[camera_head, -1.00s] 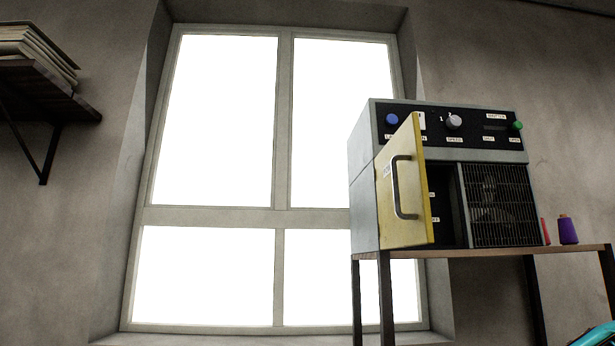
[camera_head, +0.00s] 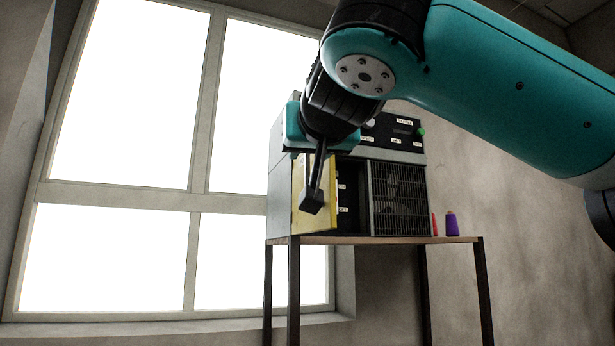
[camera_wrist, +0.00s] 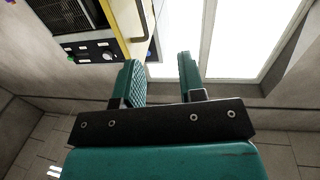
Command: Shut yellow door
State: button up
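The yellow door (camera_head: 299,182) is on the left front of a grey machine (camera_head: 281,205) and stands open, swung outward. Its dark compartment (camera_head: 351,200) shows to the right of it. My gripper (camera_head: 311,198) is in front of the door in the head view and hides much of it, including the handle. In the wrist view, the door (camera_wrist: 117,30) and its metal handle are at the top, beyond my fingers. The two teal fingers of my gripper (camera_wrist: 160,78) are apart with nothing between them. I cannot tell whether a finger touches the door.
The machine stands on a narrow table (camera_head: 380,241) with dark legs. A purple spool (camera_head: 452,224) and a small red item (camera_head: 434,225) stand right of it. A black control panel (camera_head: 395,133) is above the door. A bright window (camera_head: 130,100) is behind, left.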

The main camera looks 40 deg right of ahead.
aim_at(308, 170)
jog(key=shift+m+g+h, duration=0.3)
jog(key=shift+m+h, duration=0.2)
jog(key=shift+m, duration=0.1)
jog(key=x, duration=0.5)
jog(key=d+x, duration=0.1)
jog(key=x, duration=0.5)
jog(key=s+d+r+x, duration=0.1)
jog(key=x, duration=0.5)
jog(key=shift+s+p, duration=0.1)
jog(key=shift+p, duration=0.3)
grip_shut()
